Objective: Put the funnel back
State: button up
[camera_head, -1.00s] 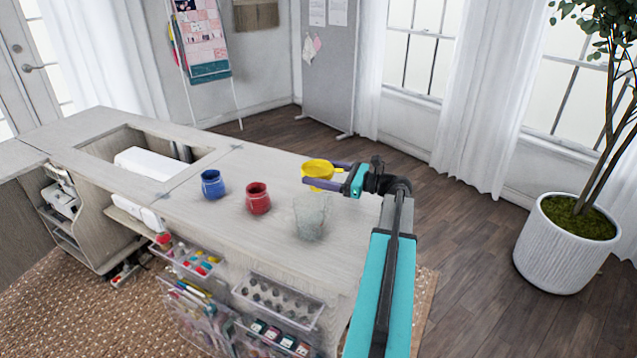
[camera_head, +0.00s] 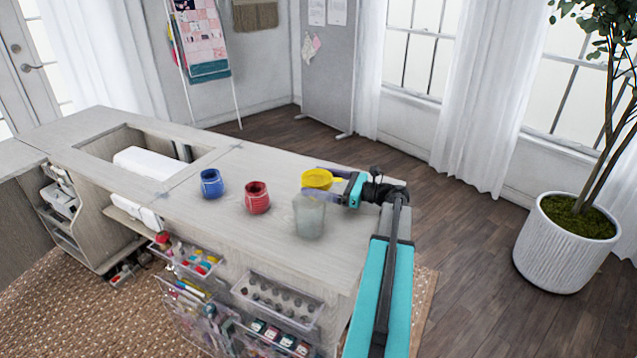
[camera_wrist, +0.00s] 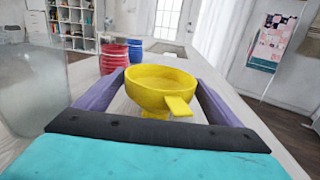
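The yellow funnel (camera_head: 317,178) is upright near the right end of the cabinet top, behind a clear jar. My gripper (camera_head: 323,184) reaches in from the right, with its purple fingers on both sides of the funnel. In the wrist view the funnel (camera_wrist: 165,88) sits between the fingers, its bowl up and its handle tab toward the camera. The gripper is shut on the funnel. The lower spout is mostly hidden, and I cannot tell whether it touches the top.
The clear jar (camera_head: 309,217) stands close in front of my gripper. A red jar (camera_head: 257,198) and a blue jar (camera_head: 211,184) stand to the left. The cabinet top (camera_head: 200,208) has a recess holding a white machine (camera_head: 150,163). A potted plant (camera_head: 565,245) stands on the floor at right.

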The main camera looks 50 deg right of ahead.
jog(key=shift+o, duration=0.2)
jog(key=shift+r, duration=0.15)
jog(key=v, duration=1.2)
jog(key=shift+b, duration=0.3)
jog(key=shift+a, duration=0.1)
dwell(0.4)
